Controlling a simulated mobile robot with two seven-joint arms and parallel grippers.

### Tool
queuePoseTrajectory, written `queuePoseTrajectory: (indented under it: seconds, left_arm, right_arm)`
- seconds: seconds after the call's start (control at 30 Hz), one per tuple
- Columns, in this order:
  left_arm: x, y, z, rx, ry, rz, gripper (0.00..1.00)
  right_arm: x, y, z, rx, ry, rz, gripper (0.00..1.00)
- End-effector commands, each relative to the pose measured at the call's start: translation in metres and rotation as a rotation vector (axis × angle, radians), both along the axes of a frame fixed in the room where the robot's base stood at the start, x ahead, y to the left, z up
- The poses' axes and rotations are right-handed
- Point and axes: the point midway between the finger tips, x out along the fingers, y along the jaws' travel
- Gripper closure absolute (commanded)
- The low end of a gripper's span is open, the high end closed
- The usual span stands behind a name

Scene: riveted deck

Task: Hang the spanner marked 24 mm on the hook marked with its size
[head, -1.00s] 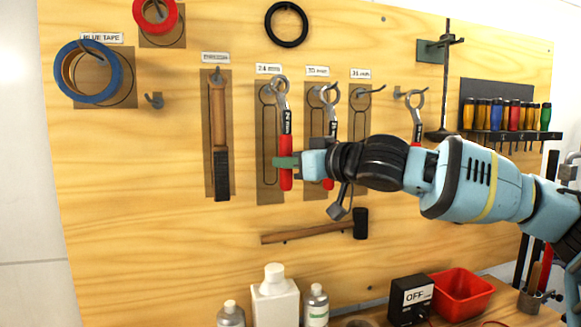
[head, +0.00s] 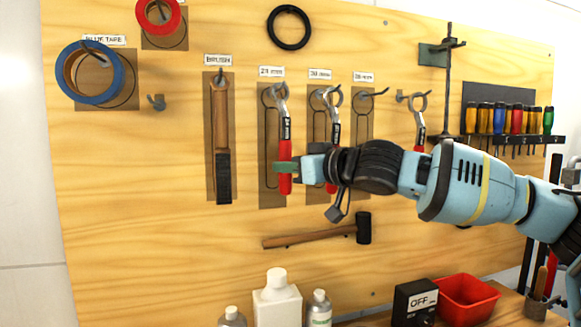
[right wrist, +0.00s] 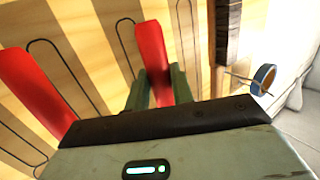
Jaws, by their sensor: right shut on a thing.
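My right gripper (head: 285,167) is shut on the red handle of a spanner (head: 284,150), which hangs upright in front of the board. The spanner's ring end is up, beside the hook (head: 267,95) under the leftmost size label (head: 271,72), which seems to read 24 mm. The print on the shank is too small to read surely. I cannot tell whether the ring is around the hook. In the right wrist view, the red handle (right wrist: 151,45) stands between the fingers (right wrist: 157,88). My left gripper is not in view.
A second spanner (head: 334,125) hangs at the middle size label, partly behind my gripper. The hook (head: 375,93) to its right is bare. Another spanner (head: 419,110) hangs farther right. A brush (head: 222,130) hangs left; a hammer (head: 330,235) is below.

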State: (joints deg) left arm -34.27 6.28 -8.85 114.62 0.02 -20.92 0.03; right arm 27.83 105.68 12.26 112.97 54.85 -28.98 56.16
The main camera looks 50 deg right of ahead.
Motion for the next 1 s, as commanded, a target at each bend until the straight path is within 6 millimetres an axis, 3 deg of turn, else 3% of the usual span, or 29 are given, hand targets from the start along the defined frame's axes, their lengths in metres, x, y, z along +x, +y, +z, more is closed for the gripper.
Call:
queuePoseTrajectory:
  seconds: [0.27,0.3,0.47,0.77,1.0]
  left_arm:
    - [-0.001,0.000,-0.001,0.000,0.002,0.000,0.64]
    - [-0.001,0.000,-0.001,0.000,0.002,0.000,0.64]
    - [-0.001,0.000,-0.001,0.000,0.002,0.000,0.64]
    - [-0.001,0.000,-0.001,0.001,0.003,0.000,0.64]
    - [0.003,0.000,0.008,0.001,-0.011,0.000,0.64]
  right_arm:
    - [0.000,0.000,0.001,0.000,-0.002,0.000,1.00]
    - [0.000,0.000,0.001,0.000,-0.002,0.000,0.71]
    - [0.000,0.000,0.001,0.000,-0.002,0.000,0.51]
    - [-0.001,0.000,0.000,0.001,0.001,-0.001,0.51]
    - [-0.014,-0.004,0.005,0.005,-0.007,-0.005,0.51]
